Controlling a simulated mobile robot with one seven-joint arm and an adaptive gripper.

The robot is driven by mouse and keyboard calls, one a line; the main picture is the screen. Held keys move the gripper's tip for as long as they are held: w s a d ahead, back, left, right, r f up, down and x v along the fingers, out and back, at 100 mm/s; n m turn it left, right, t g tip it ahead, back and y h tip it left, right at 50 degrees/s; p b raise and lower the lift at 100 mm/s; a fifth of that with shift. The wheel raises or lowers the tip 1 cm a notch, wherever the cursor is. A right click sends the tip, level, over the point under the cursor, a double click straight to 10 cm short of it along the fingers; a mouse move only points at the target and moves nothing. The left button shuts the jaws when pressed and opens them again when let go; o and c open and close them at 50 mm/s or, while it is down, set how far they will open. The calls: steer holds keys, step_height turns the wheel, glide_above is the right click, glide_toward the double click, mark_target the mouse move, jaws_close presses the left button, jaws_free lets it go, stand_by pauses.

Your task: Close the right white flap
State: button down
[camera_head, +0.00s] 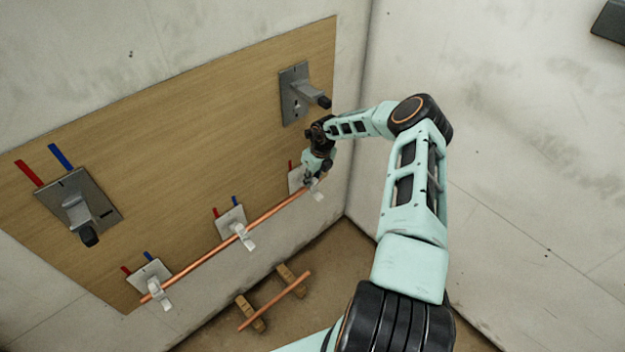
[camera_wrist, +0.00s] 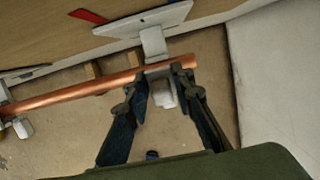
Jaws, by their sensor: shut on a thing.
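The right white flap (camera_wrist: 163,95) is a small white piece just below the copper pipe (camera_wrist: 85,94), near the pipe's right end. It also shows in the head view (camera_head: 317,192), partly behind my gripper. It belongs to the right white bracket (camera_wrist: 150,20) on the wooden board. My gripper (camera_wrist: 161,72) has its two dark fingers on either side of the flap and is shut on it. The fingertips are close to the pipe; I cannot tell whether they touch it. In the head view my gripper (camera_head: 311,181) is at the right bracket.
The pipe runs left through a middle white bracket (camera_head: 231,219) and a left white bracket (camera_head: 149,272), each with a flap. Large grey brackets (camera_head: 295,92) (camera_head: 76,205) are higher on the board. A short copper pipe (camera_head: 275,301) on wooden blocks lies below. A wall stands at right.

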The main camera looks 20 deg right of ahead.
steer(key=c, duration=1.8)
jaws_free()
steer(key=shift+c, duration=0.2)
steer(key=shift+s+t+p, duration=0.2)
steer(key=shift+t+p, duration=0.1)
steer(key=shift+t, duration=0.1)
